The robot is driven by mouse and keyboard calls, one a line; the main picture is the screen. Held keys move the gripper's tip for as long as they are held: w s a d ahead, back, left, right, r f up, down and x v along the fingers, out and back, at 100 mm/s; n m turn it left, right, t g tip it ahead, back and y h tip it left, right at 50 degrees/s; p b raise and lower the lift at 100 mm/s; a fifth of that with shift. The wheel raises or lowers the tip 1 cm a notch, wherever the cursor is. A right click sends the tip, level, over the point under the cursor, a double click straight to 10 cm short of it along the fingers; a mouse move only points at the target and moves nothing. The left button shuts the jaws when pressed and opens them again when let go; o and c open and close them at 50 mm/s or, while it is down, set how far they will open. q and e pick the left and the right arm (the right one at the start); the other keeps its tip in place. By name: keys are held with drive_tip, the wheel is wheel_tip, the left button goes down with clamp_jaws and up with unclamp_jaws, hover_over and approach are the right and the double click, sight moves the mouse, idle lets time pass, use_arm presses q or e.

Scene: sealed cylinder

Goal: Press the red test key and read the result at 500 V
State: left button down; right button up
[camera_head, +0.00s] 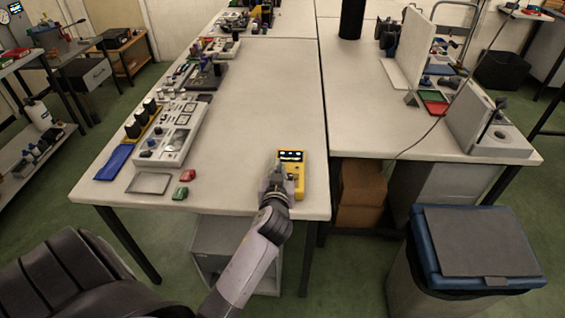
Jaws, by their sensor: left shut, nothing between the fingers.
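A yellow handheld tester (291,157) lies on the white table near its front right edge. Its dark display shows pale marks too small to read. My left gripper (277,170) is shut and empty, over the left side of the tester. The gripper and wrist hide part of the tester's face, and I cannot make out a red key or whether the fingers touch the tester. My right gripper is not in view.
A white instrument panel (175,135), a blue pouch (113,162), a grey tray (149,183) and small red (180,193) and green (187,175) blocks lie on the table's left. The table's middle is clear. A blue-lidded bin (424,240) stands at the right front.

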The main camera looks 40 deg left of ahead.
use_arm(q)
drive_tip(key=p+x, duration=0.1)
drive_tip(key=x, duration=0.9)
drive_tip(key=shift+w+a+p, duration=0.1)
drive_tip(key=shift+w+p, duration=0.1)
drive_tip(key=shift+p, duration=0.15)
wheel_tip(320, 180, down, 3)
drive_tip(key=shift+s+r, duration=0.1)
drive_tip(key=shift+f, duration=0.6)
